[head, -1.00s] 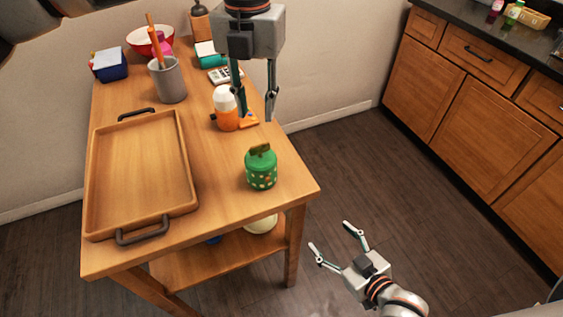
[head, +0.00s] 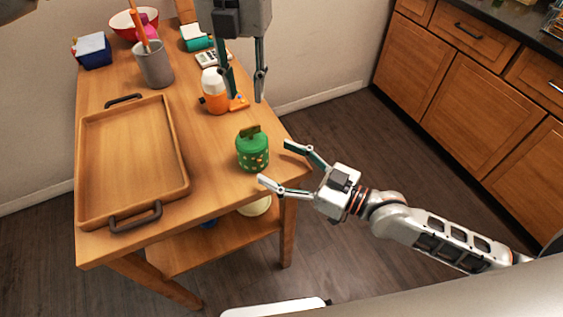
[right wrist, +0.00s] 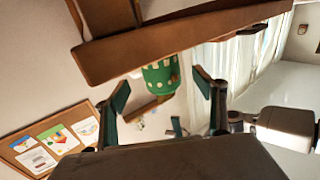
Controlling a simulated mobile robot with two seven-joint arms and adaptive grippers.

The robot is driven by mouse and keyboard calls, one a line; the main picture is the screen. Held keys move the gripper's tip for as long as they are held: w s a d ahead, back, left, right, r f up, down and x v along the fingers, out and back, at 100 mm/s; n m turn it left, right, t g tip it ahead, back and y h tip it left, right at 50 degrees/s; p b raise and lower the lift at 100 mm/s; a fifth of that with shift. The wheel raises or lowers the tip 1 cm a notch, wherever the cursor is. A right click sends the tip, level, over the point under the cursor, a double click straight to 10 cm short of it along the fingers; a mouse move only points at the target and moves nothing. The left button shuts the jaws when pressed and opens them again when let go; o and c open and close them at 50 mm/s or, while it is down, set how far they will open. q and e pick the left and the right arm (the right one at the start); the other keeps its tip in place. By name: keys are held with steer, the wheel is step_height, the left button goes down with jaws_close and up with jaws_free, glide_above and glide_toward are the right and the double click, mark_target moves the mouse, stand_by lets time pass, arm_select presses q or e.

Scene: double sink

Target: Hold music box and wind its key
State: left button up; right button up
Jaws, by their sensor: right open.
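The music box appears to be the green dotted cylinder (head: 252,152) standing upright near the table's right front edge. A darker green and brown piece on its top (head: 250,131) looks like the key. My right gripper (head: 274,164) is open just right of the music box, its fingers pointing at it. In the right wrist view the music box (right wrist: 160,76) shows beyond and between the open fingers, apart from them. My left gripper (head: 246,98) points down, open and empty, above the table's right edge behind the music box.
An orange and white bottle (head: 214,92) stands behind the music box, by a small orange item (head: 238,103). A wooden tray (head: 178,150) with dark handles fills the left front. A grey utensil cup (head: 153,66) stands farther back. Bare tabletop separates tray and music box.

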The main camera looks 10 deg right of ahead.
mark_target(252, 150)
steer(key=shift+x, duration=3.9)
steer(key=c, duration=1.3)
